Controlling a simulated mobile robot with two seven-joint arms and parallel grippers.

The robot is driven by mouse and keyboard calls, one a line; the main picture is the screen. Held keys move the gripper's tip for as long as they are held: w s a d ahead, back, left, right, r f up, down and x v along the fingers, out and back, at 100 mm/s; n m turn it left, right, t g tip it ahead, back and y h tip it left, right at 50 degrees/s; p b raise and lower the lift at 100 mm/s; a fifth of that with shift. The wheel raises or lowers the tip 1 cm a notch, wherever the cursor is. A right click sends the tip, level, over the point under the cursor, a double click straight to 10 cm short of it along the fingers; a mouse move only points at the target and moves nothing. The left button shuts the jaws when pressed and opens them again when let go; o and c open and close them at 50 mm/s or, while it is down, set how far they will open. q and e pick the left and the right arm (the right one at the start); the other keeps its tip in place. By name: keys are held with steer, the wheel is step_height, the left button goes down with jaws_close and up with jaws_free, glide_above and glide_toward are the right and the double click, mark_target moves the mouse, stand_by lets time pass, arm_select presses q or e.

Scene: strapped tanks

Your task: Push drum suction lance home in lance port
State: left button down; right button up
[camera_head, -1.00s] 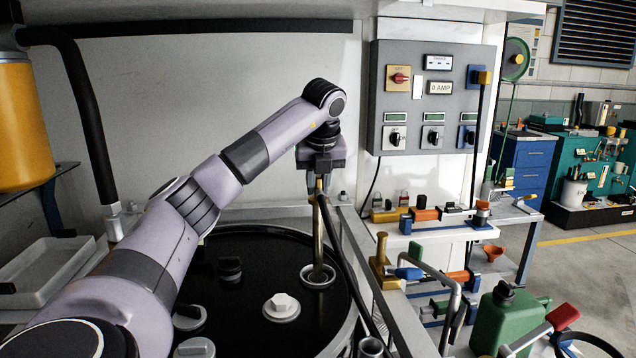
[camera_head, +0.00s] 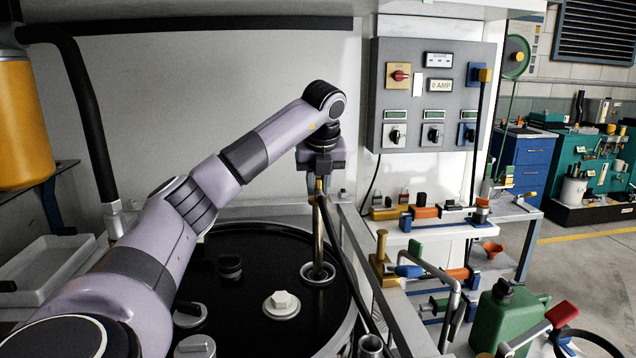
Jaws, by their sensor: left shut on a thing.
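The drum suction lance (camera_head: 318,238) is a brass-coloured tube. It stands upright with its lower end in the lance port (camera_head: 317,276), a light ring on the black drum top (camera_head: 250,268). A length of tube still shows above the port. My left gripper (camera_head: 320,184) points down and is shut on the top of the lance, above the right part of the drum. A black hose (camera_head: 342,255) runs from near the lance top down to the right, in front of the drum rim. The lance end inside the drum is hidden. My right gripper is not in view.
A white hex cap (camera_head: 281,303) and other caps sit on the drum top. A metal rail (camera_head: 352,240) and brass valve pieces (camera_head: 382,262) stand right of the drum. A grey control panel (camera_head: 435,97) is on the wall behind. A green can (camera_head: 497,320) stands front right.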

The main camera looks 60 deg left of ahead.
arm_select(q)
steer(key=b, duration=0.6)
glide_toward(318, 248)
steer(key=shift+w+a+f, duration=0.35)
steer(key=shift+a+f, duration=0.35)
steer(key=shift+w+a+f, duration=0.35)
steer(key=shift+a+f, duration=0.3)
steer(key=shift+f, duration=0.1)
steer(key=shift+w+a+f, duration=0.35)
steer(key=shift+a+f, duration=0.35)
stand_by(1.1)
steer(key=shift+f+b, duration=2.2)
steer(key=shift+f, duration=1.2)
steer(key=c, duration=0.9)
jaws_free()
steer(key=v, duration=0.6)
steer(key=shift+d+r+p, duration=0.1)
steer(key=shift+p, duration=0.25)
steer(key=shift+s+d+r, duration=0.1)
steer(key=shift+d+r, duration=0.05)
steer(key=shift+r, duration=0.25)
